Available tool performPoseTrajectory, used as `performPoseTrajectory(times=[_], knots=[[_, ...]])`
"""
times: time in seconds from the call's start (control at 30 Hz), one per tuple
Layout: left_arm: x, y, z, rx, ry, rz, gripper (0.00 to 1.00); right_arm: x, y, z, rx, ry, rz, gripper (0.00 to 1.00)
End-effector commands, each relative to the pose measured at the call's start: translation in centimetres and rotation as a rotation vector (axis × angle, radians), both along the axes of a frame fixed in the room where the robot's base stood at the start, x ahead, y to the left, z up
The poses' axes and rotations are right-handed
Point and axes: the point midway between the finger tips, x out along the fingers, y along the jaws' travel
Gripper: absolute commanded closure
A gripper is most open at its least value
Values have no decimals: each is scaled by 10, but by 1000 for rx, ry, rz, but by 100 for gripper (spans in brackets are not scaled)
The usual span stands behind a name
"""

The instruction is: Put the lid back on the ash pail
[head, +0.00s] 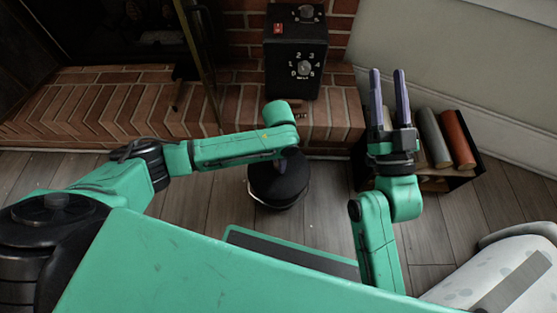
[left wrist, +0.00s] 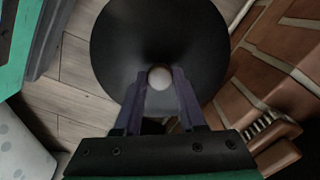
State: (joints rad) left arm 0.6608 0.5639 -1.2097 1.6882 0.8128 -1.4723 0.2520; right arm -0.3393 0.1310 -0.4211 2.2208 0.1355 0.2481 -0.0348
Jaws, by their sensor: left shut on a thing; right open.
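The black round lid (head: 277,180) is over the ash pail on the floor, in front of the brick hearth. In the left wrist view the lid (left wrist: 205,40) is a wide dark disc with a pale round knob (left wrist: 160,77). My left gripper (head: 282,162) points down from above, its fingers shut on the knob. A thin pale rim of the pail (head: 272,205) shows below the lid; the rest of the pail is hidden. I cannot tell whether lid and pail touch. My right gripper (head: 389,98) is open and empty, above the log box.
A black box with a numbered dial (head: 297,60) stands on the brick hearth (head: 90,105). A dark box (head: 435,183) holding several cylinders, one red-brown (head: 457,140), sits right of the pail. A pale spotted item (head: 500,275) is at lower right. Wooden floor (head: 320,200) shows around the pail.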

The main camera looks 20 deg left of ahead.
Motion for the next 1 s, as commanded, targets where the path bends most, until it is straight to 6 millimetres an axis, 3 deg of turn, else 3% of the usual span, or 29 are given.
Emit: performPoseTrajectory(times=[1.0], knots=[[0, 0, -3, 1, -1, 0, 100, 0, 0, 8, 0, 0, 0, 50]])
